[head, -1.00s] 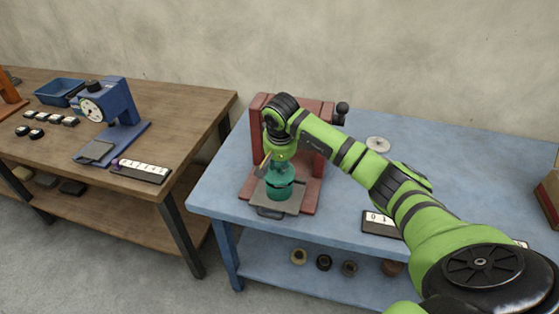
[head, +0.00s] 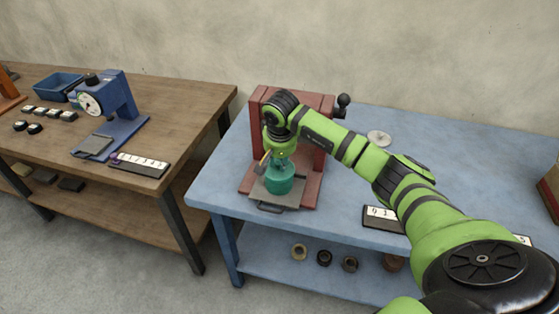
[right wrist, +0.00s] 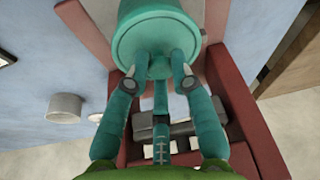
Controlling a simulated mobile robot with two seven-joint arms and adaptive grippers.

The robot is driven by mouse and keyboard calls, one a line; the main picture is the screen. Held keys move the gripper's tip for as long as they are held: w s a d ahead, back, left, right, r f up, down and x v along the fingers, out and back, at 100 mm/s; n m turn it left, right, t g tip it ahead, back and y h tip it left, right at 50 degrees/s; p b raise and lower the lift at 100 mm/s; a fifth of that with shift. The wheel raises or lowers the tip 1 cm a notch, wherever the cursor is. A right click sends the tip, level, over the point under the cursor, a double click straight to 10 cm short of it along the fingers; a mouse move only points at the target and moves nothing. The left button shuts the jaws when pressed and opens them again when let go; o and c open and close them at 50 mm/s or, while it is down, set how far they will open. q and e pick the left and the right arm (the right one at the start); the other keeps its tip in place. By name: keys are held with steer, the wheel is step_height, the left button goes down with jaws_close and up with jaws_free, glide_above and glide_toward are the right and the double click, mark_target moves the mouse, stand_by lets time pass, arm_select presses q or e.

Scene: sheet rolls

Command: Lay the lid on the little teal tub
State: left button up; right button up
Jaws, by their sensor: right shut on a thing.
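The teal tub (head: 279,186) stands upright on the grey plate (head: 299,194) of a red stand, low in front of its upright. My right gripper (head: 280,157) is directly above the tub, pointing down. In the right wrist view my right gripper (right wrist: 160,68) has its fingers closed in at the middle of the round teal lid (right wrist: 130,43). The lid is at the top of the tub; whether it rests fully on the rim is hard to tell, as tub and lid share one colour. My left gripper is not in view.
A number display (head: 383,218) is at the front edge. A brown table (head: 190,105) with a blue dial press (head: 118,103) stands left. Several rolls lie on the lower shelf.

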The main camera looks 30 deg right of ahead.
steer(key=shift+f+b, duration=0.45)
steer(key=shift+b, duration=0.25)
stand_by(1.6)
stand_by(0.4)
steer(key=o, duration=1.5)
steer(key=shift+r+p, duration=2.2)
steer(key=shift+r, duration=1.3)
